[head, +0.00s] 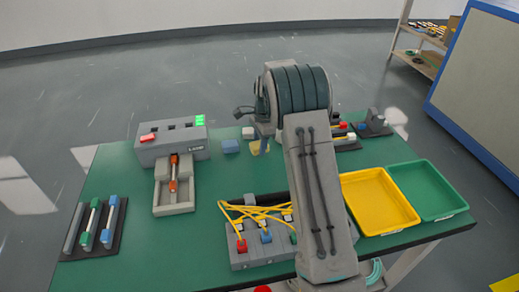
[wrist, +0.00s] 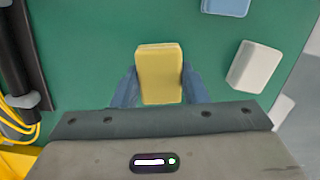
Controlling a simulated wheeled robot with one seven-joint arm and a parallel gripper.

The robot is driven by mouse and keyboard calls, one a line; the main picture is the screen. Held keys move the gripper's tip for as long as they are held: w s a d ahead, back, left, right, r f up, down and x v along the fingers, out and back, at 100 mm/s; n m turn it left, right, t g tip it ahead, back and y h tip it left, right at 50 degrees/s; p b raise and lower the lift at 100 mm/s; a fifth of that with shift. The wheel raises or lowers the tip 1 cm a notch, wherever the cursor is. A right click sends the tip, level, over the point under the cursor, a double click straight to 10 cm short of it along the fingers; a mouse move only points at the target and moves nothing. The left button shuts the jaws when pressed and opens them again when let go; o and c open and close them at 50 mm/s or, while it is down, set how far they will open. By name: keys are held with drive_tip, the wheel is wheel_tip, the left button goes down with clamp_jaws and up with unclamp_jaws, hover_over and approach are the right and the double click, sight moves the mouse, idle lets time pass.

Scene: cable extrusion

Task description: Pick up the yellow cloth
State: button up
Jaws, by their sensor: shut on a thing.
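The yellow cloth (wrist: 159,74) shows in the wrist view as a small padded block. It sits between the two blue-grey fingers of my gripper (wrist: 159,90), which are shut on its sides. In the head view the cloth (head: 254,149) is a small yellow patch near the back middle of the green table, partly hidden by my arm. My gripper (head: 262,143) is there just under the wrist. I cannot tell whether the cloth still touches the table.
A blue block (head: 230,146) and a white block (head: 248,132) lie close by. A grey machine (head: 172,142) stands at left. A grey block with yellow cables (head: 243,254) is at the front. Yellow (head: 379,228) and green (head: 428,211) trays sit at right.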

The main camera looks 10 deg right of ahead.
drive_tip(key=s+d+r, duration=0.8)
drive_tip(key=shift+d+b, duration=0.15)
drive_tip(key=shift+b, duration=0.2)
drive_tip(key=shift+s, duration=0.1)
drive_tip(key=shift+o, duration=1.4)
drive_tip(key=shift+c, duration=1.1)
